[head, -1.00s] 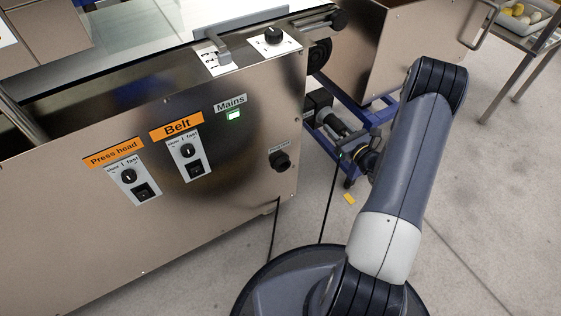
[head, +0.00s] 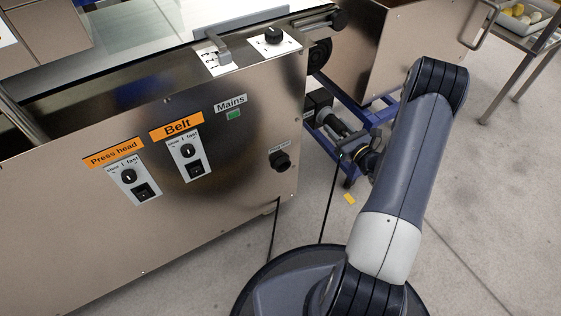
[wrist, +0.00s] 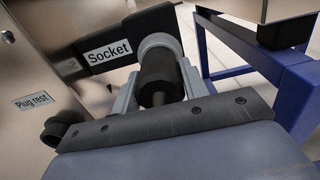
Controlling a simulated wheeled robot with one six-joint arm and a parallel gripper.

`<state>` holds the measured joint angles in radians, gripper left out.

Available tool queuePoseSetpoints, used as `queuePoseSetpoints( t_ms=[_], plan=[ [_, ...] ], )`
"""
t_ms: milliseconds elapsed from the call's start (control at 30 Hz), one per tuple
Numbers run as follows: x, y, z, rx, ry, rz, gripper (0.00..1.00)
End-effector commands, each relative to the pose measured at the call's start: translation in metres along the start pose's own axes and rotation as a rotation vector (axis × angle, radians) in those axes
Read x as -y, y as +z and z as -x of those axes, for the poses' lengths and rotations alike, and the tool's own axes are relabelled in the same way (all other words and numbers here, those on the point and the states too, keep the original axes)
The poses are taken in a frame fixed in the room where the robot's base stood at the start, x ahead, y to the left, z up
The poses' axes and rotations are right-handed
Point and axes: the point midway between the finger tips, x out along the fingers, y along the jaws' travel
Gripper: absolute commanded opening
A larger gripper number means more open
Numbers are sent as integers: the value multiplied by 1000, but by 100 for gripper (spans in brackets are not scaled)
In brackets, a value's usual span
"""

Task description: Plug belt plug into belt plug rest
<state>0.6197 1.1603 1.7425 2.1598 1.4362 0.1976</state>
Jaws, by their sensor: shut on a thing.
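The belt plug (wrist: 157,76) is a dark cylinder, seen in the wrist view between the grey fingers of my gripper (wrist: 158,84), which is shut on it. The far end of the plug is at a pale round collar beside the black block labelled "Socket" (wrist: 109,52); I cannot tell whether it is still seated there. In the head view my gripper (head: 352,154) is small and partly hidden by my arm. The belt plug rest (head: 280,160) is a black round fitting on the machine's front panel; it also shows in the wrist view (wrist: 60,128), left of my gripper.
The panel carries a "Mains" lamp (head: 233,115), now dull, and Belt and Press head switches (head: 190,160). A black cable (head: 328,200) hangs near my gripper. A blue frame (wrist: 245,60) stands close on the right. Clear floor (head: 470,220) lies at the right.

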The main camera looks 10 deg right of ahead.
Motion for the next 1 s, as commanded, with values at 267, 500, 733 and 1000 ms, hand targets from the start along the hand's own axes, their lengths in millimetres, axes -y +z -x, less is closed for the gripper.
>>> queuePoseSetpoints(
  t_ms=[267,500,733,1000],
  plan=[
    [1,0,5,0,-2,0,14],
    [0,0,5,1,-1,0,14],
    [1,0,11,1,-1,1,14],
    [1,0,25,0,-1,1,14]
  ],
)
